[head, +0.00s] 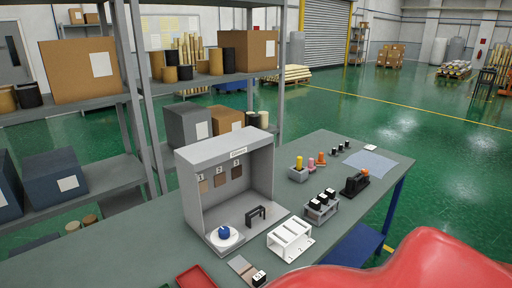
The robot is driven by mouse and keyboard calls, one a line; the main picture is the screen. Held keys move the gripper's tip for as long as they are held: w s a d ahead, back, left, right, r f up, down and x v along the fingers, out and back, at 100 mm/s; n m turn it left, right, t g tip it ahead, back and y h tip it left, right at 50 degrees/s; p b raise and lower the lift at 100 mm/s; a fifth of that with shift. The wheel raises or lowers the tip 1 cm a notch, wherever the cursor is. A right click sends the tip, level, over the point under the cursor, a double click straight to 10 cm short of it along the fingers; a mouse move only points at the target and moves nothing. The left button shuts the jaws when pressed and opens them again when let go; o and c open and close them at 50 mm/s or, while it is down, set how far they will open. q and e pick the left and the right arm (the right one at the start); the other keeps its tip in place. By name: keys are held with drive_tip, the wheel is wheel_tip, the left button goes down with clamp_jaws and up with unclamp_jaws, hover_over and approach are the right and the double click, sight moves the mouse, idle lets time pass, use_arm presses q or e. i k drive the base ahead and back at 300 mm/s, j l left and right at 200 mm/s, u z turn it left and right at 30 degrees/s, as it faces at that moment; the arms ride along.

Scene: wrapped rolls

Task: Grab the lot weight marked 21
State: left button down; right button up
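A small black block with a white marked top (259,278) sits at the table's near edge, at the bottom of the head view. Its mark is too small to read surely. Several similar black blocks with white tops (321,197) stand in a grey holder (319,214) farther right. Their marks are not legible, so I cannot tell which one is 21. Neither of my grippers is in view.
On the table (375,208) stand a grey booth (198,215) with a blue ball on a white dish, a white slotted rack (291,241), a black tape dispenser (354,185) and a red tray (196,278). Shelving (138,100) rises behind. A glossy red shape covers the lower right.

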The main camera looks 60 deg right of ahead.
sight(334, 154)
drive_tip(key=z, duration=2.6)
drive_tip(key=i+l+z, duration=0.45)
drive_tip(key=i+z, duration=0.25)
drive_tip(key=i, duration=0.2)
drive_tip(key=i+l+z, duration=0.1)
drive_tip(key=i, duration=0.5)
drive_tip(key=i+l+z, duration=0.1)
drive_tip(key=i, duration=0.5)
drive_tip(key=i+u, duration=0.35)
drive_tip(key=i+l+u, duration=0.15)
drive_tip(key=u, duration=0.2)
drive_tip(key=i+l+u, duration=0.2)
drive_tip(key=u, duration=0.15)
drive_tip(key=i+l+u, duration=0.2)
drive_tip(key=u, duration=0.2)
drive_tip(key=i+l+u, duration=0.1)
drive_tip(key=l+u, duration=0.2)
drive_tip(key=u, duration=0.15)
drive_tip(key=i+l+u, duration=0.1)
drive_tip(key=l+u, duration=0.55)
drive_tip(key=u, duration=0.2)
drive_tip(key=l+u, duration=0.4)
drive_tip(key=i+l+u, duration=0.15)
drive_tip(key=i+l, duration=0.1)
drive_tip(key=i, duration=0.3)
